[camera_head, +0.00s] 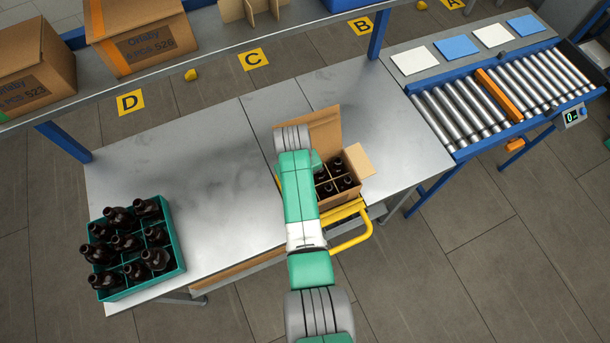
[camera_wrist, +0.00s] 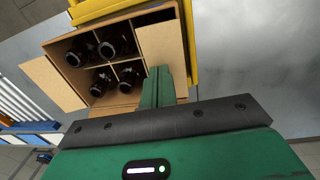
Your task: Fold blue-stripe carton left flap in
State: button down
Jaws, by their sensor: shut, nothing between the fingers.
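The open carton (camera_head: 338,203) stands on the grey table with several dark bottles (camera_head: 345,183) in its divided cells. No blue stripe shows on it. Its back flap (camera_head: 322,128) stands up and its right flap (camera_head: 360,161) sticks outward. My arm hides its left side in the head view. In the wrist view the carton is turned round: the left flap (camera_wrist: 163,45) is at the right, raised, and the right flap (camera_wrist: 50,83) spreads out at the left. My gripper (camera_wrist: 160,72) is shut and empty, its fingers close to the left flap; contact is unclear.
A yellow frame (camera_head: 352,238) borders the carton. A green crate of bottles (camera_head: 180,252) stands at the table's left end. A roller conveyor (camera_head: 480,108) lies to the right. A shelf with cartons (camera_head: 140,40) runs along the back. The table's middle left (camera_head: 200,185) is clear.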

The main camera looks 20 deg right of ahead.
notch_tip(320, 180, up, 14)
jog(key=p, duration=0.4)
